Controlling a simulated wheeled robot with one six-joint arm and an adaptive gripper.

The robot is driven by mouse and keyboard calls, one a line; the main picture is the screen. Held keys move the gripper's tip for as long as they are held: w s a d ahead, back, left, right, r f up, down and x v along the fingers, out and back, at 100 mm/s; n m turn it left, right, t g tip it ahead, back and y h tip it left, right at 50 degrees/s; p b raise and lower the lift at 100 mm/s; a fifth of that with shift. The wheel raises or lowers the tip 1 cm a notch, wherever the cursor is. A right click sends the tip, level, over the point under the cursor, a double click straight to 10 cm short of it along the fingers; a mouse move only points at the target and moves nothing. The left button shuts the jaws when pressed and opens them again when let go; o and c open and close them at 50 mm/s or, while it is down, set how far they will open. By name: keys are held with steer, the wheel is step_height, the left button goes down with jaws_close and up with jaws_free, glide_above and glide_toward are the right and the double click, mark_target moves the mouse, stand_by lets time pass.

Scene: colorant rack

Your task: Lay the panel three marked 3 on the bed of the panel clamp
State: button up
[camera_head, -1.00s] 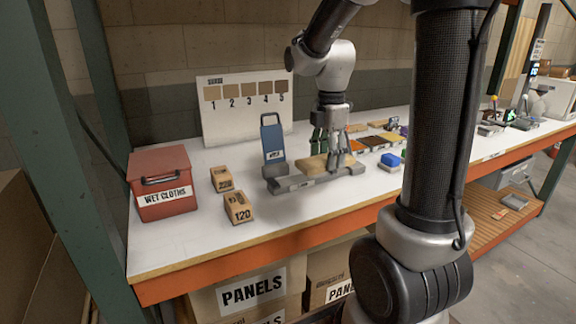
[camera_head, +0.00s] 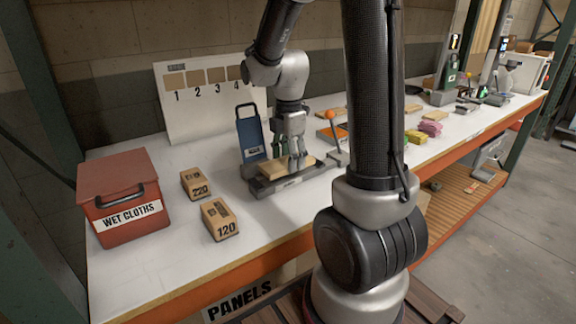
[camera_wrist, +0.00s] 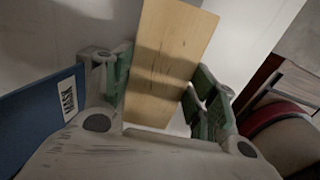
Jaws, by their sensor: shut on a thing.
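My gripper (camera_head: 294,160) points down at the grey panel clamp (camera_head: 290,183) on the bench. Its green fingers are shut on a light wooden panel (camera_head: 270,169), which is over the clamp's bed. I cannot tell whether the panel touches the bed. In the wrist view the panel (camera_wrist: 168,62) runs up between the fingers (camera_wrist: 163,95). No number shows on the panel, and the fingers hide part of it. A lever with an orange knob (camera_head: 331,114) rises at the clamp's right end.
A blue handled piece (camera_head: 250,133) stands close behind and left of the gripper. Blocks marked 220 (camera_head: 195,183) and 120 (camera_head: 219,220) and a red wet cloths box (camera_head: 125,200) stand left. A numbered sample board (camera_head: 210,98) leans behind. Bare white bench (camera_head: 165,255) lies in front.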

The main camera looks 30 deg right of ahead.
steer(key=shift+f, duration=1.2)
steer(key=shift+f, duration=0.1)
steer(key=o, duration=1)
steer(key=shift+o, duration=0.2)
step_height(320, 180, up, 12)
steer(key=s+a+r+m+t, duration=0.1)
steer(key=s+r+m+t, duration=0.1)
steer(key=s+m, duration=0.6)
steer(key=s+a+r+m+t, duration=0.2)
steer(key=s+m, duration=0.6)
steer(key=m, duration=0.2)
steer(key=shift+s+r, duration=0.25)
steer(key=shift+s, duration=0.05)
